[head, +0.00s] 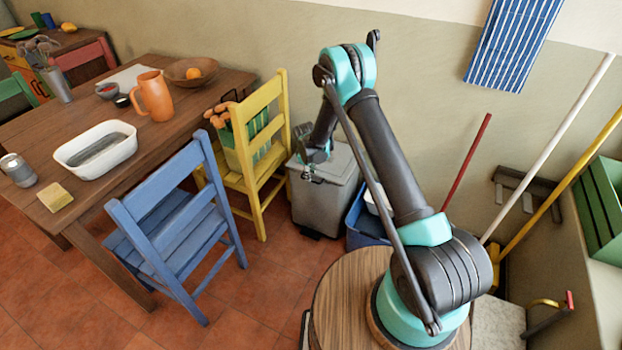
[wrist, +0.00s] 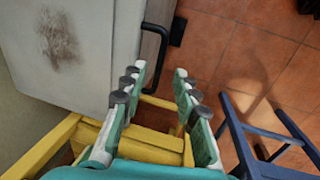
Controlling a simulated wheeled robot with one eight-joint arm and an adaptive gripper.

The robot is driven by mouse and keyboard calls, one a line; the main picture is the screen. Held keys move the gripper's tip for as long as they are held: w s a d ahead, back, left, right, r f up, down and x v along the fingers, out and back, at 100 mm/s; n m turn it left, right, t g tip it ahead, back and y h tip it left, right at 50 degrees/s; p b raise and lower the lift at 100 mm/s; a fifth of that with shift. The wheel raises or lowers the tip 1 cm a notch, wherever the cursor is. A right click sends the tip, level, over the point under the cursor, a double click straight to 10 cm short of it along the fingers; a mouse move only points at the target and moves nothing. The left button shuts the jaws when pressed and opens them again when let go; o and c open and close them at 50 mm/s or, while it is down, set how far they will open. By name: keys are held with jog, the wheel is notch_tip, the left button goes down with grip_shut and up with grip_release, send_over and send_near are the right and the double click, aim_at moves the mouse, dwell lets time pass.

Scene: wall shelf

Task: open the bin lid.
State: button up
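The grey bin (head: 322,205) stands on the floor against the wall, and its lid (head: 342,160) lies flat on top, shut. In the wrist view the pale lid (wrist: 70,45) fills the upper left and has a brown smudge. My gripper (head: 306,172) is over the bin's front left edge in the head view. In the wrist view my gripper (wrist: 160,76) has its two fingers apart with nothing between them. The fingertips are near the handle; I cannot tell whether they touch it.
A yellow chair (head: 262,150) stands close at the bin's left, with a blue chair (head: 180,220) nearer. A blue crate (head: 365,225) is at the bin's right. A wooden table (head: 160,140) holds dishes. Red tile floor (head: 270,270) is clear in front of the bin.

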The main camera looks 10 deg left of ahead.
jog(key=shift+w+d+f, duration=0.1)
jog(key=shift+w+f, duration=0.05)
jog(key=shift+f, duration=0.75)
jog(key=shift+w+d+f, duration=0.1)
jog(key=shift+w+f, duration=0.05)
jog(key=shift+f, duration=0.75)
grip_shut()
